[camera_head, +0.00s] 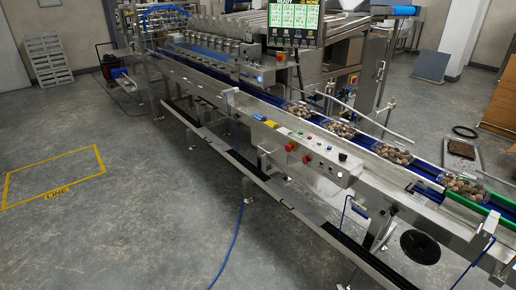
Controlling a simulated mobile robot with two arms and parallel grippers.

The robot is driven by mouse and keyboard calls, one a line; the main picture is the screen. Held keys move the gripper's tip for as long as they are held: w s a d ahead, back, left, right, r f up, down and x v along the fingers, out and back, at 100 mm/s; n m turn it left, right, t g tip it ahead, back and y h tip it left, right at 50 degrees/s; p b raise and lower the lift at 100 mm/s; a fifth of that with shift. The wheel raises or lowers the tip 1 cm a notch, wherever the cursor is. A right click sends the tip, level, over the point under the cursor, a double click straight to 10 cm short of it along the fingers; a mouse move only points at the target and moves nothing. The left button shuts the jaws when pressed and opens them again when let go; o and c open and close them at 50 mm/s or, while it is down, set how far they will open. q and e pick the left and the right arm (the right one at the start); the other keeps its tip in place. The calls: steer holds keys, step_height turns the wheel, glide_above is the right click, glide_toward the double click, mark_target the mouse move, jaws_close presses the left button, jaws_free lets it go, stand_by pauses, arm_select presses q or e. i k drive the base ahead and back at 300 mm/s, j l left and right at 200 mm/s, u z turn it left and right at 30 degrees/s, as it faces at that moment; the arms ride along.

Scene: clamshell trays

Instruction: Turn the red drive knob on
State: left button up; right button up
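A long steel conveyor machine (235,105) runs from the back left to the front right. A control panel (322,158) is on its near side, right of the picture's middle. Two small red round controls show there: one on the left (290,146) and one lower right (306,159). They are too small to tell which is the drive knob or how it is turned. A dark control (342,157) sits at the panel's right. Neither of my grippers is in view.
Trays of brown round items (393,154) stand on the blue belt. A screen (293,23) reading "READY" hangs above the machine. Open grey floor (150,215) lies on the near left, with a yellow marked box (55,194) and a blue hose (231,245).

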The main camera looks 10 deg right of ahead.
mark_target(305, 159)
steer(key=i+j+u, duration=0.2)
steer(key=i, duration=0.65)
steer(key=i+j+u, duration=0.1)
steer(key=i+u, duration=0.15)
steer(key=i, duration=0.6)
steer(key=i+z, duration=0.45)
steer(key=i+j+z, duration=0.25)
steer(key=z, duration=0.15)
steer(key=i+j+z, duration=0.3)
steer(key=z, duration=0.15)
